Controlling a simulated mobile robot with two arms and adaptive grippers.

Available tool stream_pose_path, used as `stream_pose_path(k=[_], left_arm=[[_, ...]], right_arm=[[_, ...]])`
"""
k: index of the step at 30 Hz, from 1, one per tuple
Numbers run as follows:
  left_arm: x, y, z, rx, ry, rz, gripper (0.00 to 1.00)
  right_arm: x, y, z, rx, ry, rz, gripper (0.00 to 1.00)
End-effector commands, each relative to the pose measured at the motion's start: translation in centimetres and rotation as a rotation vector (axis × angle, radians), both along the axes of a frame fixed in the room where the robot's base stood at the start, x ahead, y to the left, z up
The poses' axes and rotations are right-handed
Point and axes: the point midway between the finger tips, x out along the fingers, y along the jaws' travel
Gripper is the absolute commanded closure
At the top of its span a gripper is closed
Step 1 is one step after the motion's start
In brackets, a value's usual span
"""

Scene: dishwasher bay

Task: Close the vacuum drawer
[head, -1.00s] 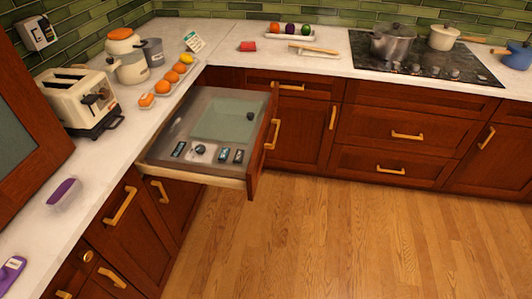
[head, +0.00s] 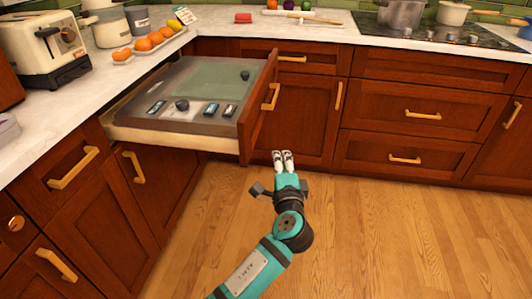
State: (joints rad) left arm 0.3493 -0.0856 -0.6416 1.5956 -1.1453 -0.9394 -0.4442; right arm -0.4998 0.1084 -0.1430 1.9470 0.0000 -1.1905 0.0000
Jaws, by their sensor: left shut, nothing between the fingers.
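The vacuum drawer (head: 205,85) is pulled out from under the left counter, in the upper left of the head view. Its top has a greenish panel, a dark knob and small controls along the near edge. Its wooden front panel (head: 259,110) faces right and carries a brass handle (head: 270,97). My left gripper (head: 283,155) is shut and empty, just right of and lower in the picture than the drawer front, apart from it. My right gripper is not in view.
The toaster (head: 45,47) and a tray of oranges (head: 150,42) stand on the left counter (head: 50,105). Cabinets with brass handles line both sides. Pots stand on the cooktop (head: 440,32) at the back right. The wooden floor (head: 400,240) is clear.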

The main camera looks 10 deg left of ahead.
Motion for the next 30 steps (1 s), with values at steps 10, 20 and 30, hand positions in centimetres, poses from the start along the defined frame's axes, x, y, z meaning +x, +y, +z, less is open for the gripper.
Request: stream_pose_path(k=[10, 20, 30], left_arm=[[5.2, 1.1, 0.3, 0.004, -0.005, 0.003, 1.00], [9.8, 4.0, 0.2, 0.002, -0.003, 0.004, 1.00], [9.8, 6.1, 0.2, 0.000, -0.002, 0.001, 1.00]], right_arm=[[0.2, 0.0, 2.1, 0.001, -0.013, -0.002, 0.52], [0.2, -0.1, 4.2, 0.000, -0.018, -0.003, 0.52], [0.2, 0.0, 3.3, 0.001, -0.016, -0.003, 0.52]])
